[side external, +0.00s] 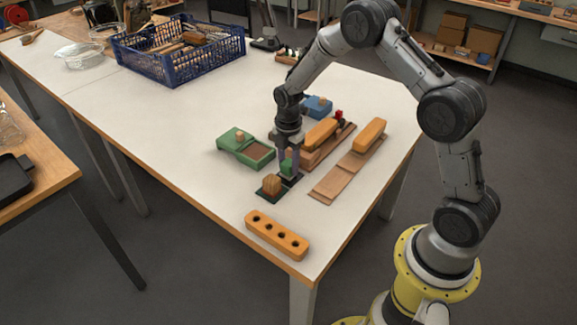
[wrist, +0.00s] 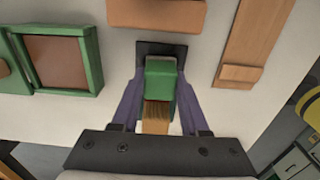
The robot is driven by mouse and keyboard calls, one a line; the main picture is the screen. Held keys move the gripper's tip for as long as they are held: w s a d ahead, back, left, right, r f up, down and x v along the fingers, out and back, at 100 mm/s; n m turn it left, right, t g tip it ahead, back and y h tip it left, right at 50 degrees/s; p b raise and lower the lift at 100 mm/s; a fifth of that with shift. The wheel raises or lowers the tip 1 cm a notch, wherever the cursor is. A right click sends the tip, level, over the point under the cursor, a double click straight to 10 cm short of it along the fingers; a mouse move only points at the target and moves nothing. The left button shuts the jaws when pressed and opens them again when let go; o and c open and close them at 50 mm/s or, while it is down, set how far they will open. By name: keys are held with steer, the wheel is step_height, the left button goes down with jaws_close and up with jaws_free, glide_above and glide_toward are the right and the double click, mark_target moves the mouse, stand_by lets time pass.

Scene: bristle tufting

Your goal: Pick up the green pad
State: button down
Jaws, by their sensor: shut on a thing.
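The green pad (side external: 287,166) is a small green block between the fingers of my gripper (side external: 288,160). In the wrist view, the green pad (wrist: 160,72) sits between the two purple fingers of my gripper (wrist: 160,80), which are shut on it. A dark plate (wrist: 149,48) shows behind and below it; I cannot tell whether the pad touches the plate. A brown bristle tuft on a light wooden block (wrist: 155,126) is beside the pad, nearer the wrist. In the side view a brown block (side external: 271,184) stands on a dark base just left of my gripper.
A green open box (side external: 232,145) with a brown inside lies to the left. Wooden boards with orange blocks (side external: 369,135) lie to the right, and a blue box (side external: 318,106) behind. An orange holed block (side external: 277,236) lies near the front edge. A blue crate (side external: 180,50) stands farther back.

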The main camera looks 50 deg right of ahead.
mark_target(289, 162)
steer(key=shift+r, duration=0.4)
step_height(289, 162, up, 2)
steer(key=shift+s+r, duration=0.1)
steer(key=shift+r, duration=0.15)
steer(key=s+a+r, duration=0.2)
steer(key=s+r, duration=0.7)
steer(key=s, duration=0.4)
steer(key=shift+s+a+r, duration=0.15)
steer(key=shift+s+a, duration=0.15)
